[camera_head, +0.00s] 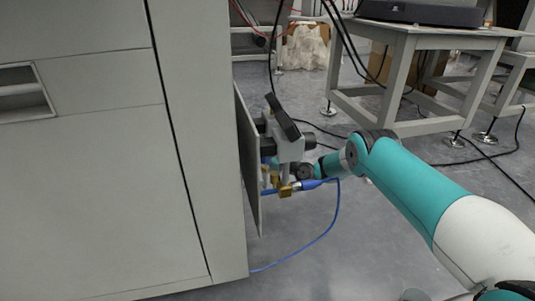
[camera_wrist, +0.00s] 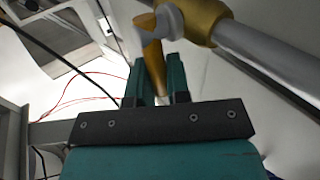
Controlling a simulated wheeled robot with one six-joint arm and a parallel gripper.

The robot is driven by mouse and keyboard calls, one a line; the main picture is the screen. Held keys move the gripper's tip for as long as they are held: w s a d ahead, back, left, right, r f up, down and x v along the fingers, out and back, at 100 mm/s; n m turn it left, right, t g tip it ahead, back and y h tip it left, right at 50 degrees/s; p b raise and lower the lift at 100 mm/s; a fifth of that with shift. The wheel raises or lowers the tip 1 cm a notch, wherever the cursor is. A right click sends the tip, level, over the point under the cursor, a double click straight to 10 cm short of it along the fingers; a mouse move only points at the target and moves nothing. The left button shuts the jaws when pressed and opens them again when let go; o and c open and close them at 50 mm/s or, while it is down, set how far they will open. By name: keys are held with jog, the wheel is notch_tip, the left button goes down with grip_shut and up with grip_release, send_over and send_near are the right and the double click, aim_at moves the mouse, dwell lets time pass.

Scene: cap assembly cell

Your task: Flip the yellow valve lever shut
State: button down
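The yellow valve lever (camera_wrist: 153,62) is a brass-coloured bar below a gold fitting (camera_wrist: 203,20) on a silver pipe (camera_wrist: 270,52) in the wrist view. My gripper (camera_wrist: 162,72) has two teal fingers that stand apart, with the lever's lower end between them. The lever lies nearer the left finger, and I cannot tell whether they touch. In the head view, brass fittings (camera_head: 285,191) show below my wrist beside a thin panel. My wrist hides my fingertips and most of the valve there.
A large grey cabinet (camera_head: 90,190) fills the left, with a thin upright panel (camera_head: 247,165) at its right side. A blue hose (camera_head: 333,212) loops from the valve towards the floor. A grey table (camera_head: 400,85) stands behind, with black cables on the floor.

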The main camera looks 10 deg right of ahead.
jog(key=shift+w+r+g+p, duration=0.2)
jog(key=shift+g+p, duration=0.2)
jog(key=shift+p, duration=0.15)
jog(key=shift+w+f+m+h, duration=0.1)
jog(key=shift+f+m+h, duration=0.1)
jog(key=shift+m+h, duration=0.15)
jog(key=c, duration=1.1)
grip_release()
jog(key=p+v, duration=1.1)
jog(key=v, duration=0.6)
jog(key=shift+d+p, duration=0.3)
jog(key=shift+p, duration=0.1)
jog(key=shift+r, duration=0.1)
